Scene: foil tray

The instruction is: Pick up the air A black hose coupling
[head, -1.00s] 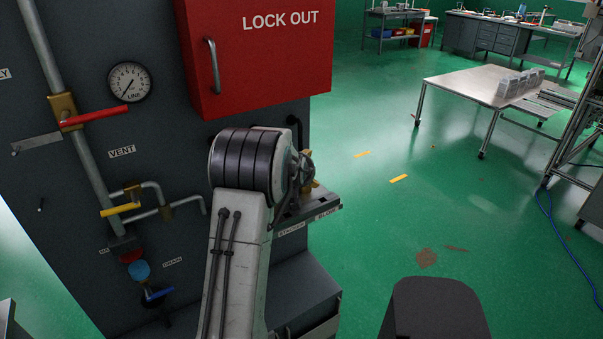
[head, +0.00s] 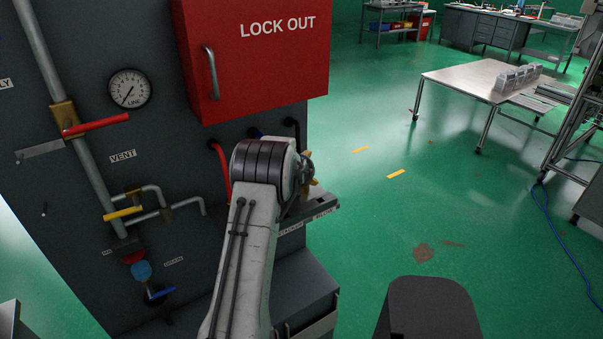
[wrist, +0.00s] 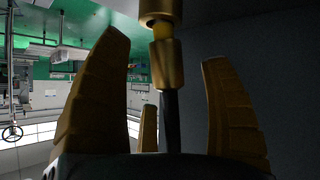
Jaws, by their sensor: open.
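In the wrist view, a brass hose coupling (wrist: 163,62) hangs at the top middle, with a dark hose or stem (wrist: 172,120) running down from it. My gripper (wrist: 165,46) is open, with its yellow-brown fingers to the left and right of the coupling and a smaller finger behind. I see no finger clearly touching it. In the head view, my arm hides most of my gripper (head: 309,170) and the coupling; only yellowish bits show past the wrist. A black hose (head: 293,129) bends out of the panel just above my wrist.
The red LOCK OUT box (head: 260,60) juts out above. A labelled ledge (head: 308,217) lies below my wrist. Green floor (head: 370,240) to the right is open.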

